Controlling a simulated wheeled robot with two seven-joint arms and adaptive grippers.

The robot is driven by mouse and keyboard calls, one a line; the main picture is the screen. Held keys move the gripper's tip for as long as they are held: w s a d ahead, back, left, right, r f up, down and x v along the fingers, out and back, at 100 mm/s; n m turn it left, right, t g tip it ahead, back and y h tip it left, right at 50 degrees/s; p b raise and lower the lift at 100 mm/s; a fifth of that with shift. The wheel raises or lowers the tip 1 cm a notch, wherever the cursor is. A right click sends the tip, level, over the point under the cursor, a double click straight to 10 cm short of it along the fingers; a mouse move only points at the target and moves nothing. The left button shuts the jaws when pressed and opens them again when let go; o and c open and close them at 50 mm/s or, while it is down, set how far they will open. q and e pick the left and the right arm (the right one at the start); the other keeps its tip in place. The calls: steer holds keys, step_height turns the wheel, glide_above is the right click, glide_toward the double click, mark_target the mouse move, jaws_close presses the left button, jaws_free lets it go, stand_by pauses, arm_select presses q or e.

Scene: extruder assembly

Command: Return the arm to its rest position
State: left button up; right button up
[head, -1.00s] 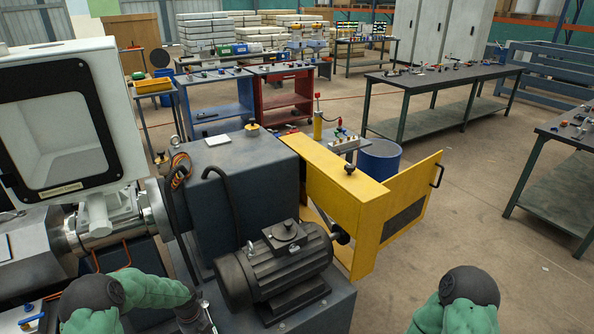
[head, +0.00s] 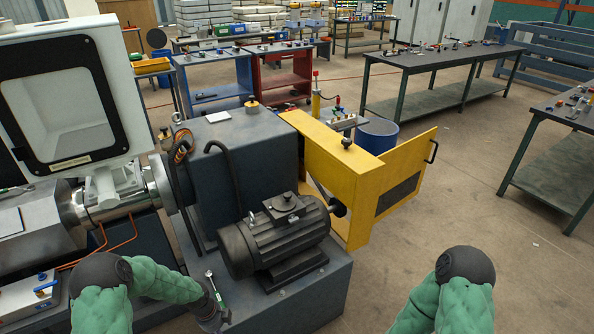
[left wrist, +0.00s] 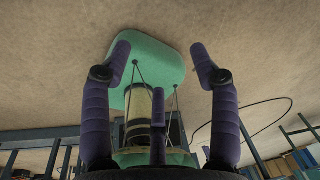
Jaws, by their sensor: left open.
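My left arm (head: 102,280) is green and bent, and comes in at the bottom left of the head view, beside the extruder's base. Its gripper cannot be made out clearly there. In the left wrist view my left gripper (left wrist: 160,52) has its dark purple fingers spread apart, with nothing between them. Beyond the fingers are a green rounded body and a ribbed column, over a plain floor. My right arm (head: 465,280) shows only as a green bent part at the bottom right of the head view. Its gripper is outside the picture.
The extruder's grey motor (head: 275,238) and dark housing (head: 245,165) stand close to my left arm. The yellow guard (head: 350,185) stands open behind the motor. A workbench (head: 565,150) is at the right. The floor (head: 450,200) between guard and bench is clear.

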arm_select(q)
steer(key=s+d+n+h, duration=0.1)
steer(key=s+d+n, duration=0.6)
steer(key=s+n, duration=0.3)
steer(key=s+d+f+n+h, duration=0.1)
steer(key=s+d+n, duration=0.7)
steer(key=n, duration=0.8)
steer(key=s, duration=0.2)
steer(key=shift+s+d+f, duration=0.15)
steer(key=shift+s, duration=0.2)
